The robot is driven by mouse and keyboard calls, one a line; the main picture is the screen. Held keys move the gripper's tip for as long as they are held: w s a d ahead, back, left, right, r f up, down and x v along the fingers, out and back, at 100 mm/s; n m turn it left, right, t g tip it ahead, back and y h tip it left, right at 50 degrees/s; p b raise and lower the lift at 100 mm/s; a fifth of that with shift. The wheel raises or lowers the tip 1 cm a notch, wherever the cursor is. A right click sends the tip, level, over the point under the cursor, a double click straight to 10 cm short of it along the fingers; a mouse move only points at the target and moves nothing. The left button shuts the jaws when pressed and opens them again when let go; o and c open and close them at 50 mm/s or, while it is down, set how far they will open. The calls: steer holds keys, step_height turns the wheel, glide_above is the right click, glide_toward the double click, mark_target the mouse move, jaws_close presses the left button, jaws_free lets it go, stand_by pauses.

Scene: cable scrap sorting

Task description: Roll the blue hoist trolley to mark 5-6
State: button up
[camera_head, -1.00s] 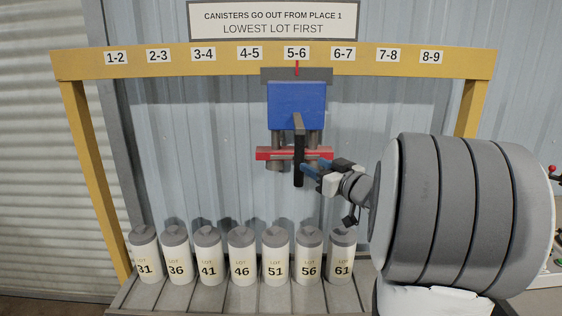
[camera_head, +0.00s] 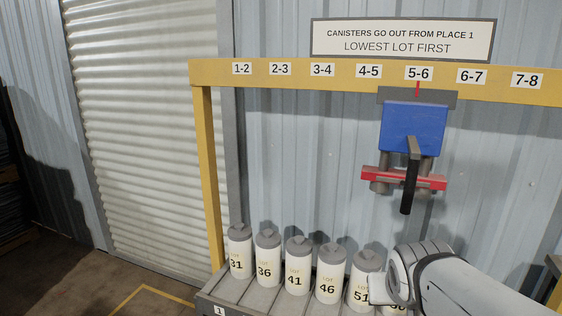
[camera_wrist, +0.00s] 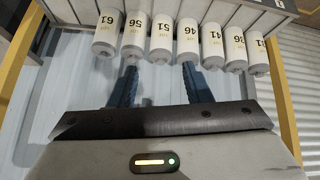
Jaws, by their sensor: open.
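The blue hoist trolley (camera_head: 413,126) hangs from the yellow beam (camera_head: 300,75) in the head view. Its red pointer (camera_head: 417,88) stands just under the 5-6 label (camera_head: 419,73). A black handle (camera_head: 409,185) hangs down in front of it. Below the blue body is a red crossbar (camera_head: 432,182) with grey cylindrical parts; no canister shows in it. In the wrist view my gripper (camera_wrist: 160,84) is open, its two blue fingers apart with nothing held between them. It points toward the canister row and is away from the handle. The head view does not show my fingers.
Lot-numbered canisters stand in a row on the rack, from lot 31 (camera_head: 238,252) rightward; lot 61 (camera_wrist: 104,38) shows in the wrist view. My arm covers the row's right part in the head view. A sign (camera_head: 400,41) above reads lowest lot first. Floor at left is clear.

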steer(key=s+a+f+n+g+y, duration=0.1)
steer(key=s+a+f+g+y, duration=0.1)
steer(key=s+a, duration=0.4)
steer(key=s+f+g, duration=0.1)
steer(key=s, duration=0.2)
steer(key=shift+w, duration=0.1)
steer(key=shift+c, duration=0.2)
stand_by(2.6)
